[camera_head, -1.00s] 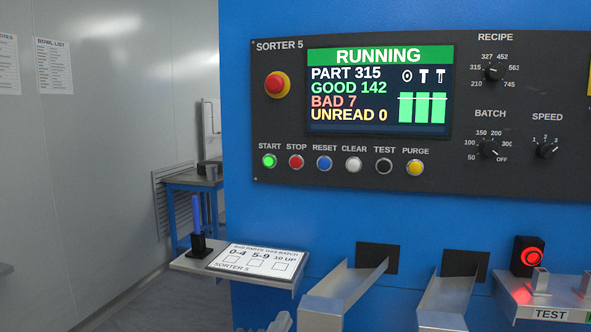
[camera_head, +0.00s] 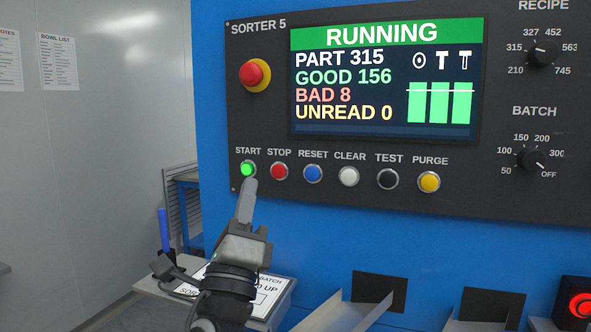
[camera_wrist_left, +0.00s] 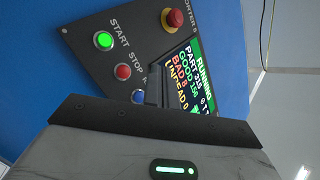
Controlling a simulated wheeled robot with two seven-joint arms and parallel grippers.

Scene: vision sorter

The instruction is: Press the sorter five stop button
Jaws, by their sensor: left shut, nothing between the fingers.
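The red STOP button (camera_head: 279,171) is on the dark control panel (camera_head: 262,130) of Sorter 5, between the green-lit START button (camera_head: 248,169) and the blue RESET button (camera_head: 313,173). The STOP button also shows in the left wrist view (camera_wrist_left: 123,71). The screen (camera_head: 385,75) reads RUNNING, with good 156 and bad 8. My left gripper (camera_head: 249,184) is shut and empty, its tip just below the START button and left of STOP in the head view. I cannot tell whether the tip touches the panel. My right gripper is not in view.
A red emergency knob (camera_head: 255,74) with a yellow base is above the START and STOP buttons. The CLEAR (camera_head: 348,177), TEST (camera_head: 388,179) and PURGE (camera_head: 429,182) buttons continue the row. A shelf with a tally card (camera_head: 268,297) and a blue pen (camera_head: 164,230) lies below.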

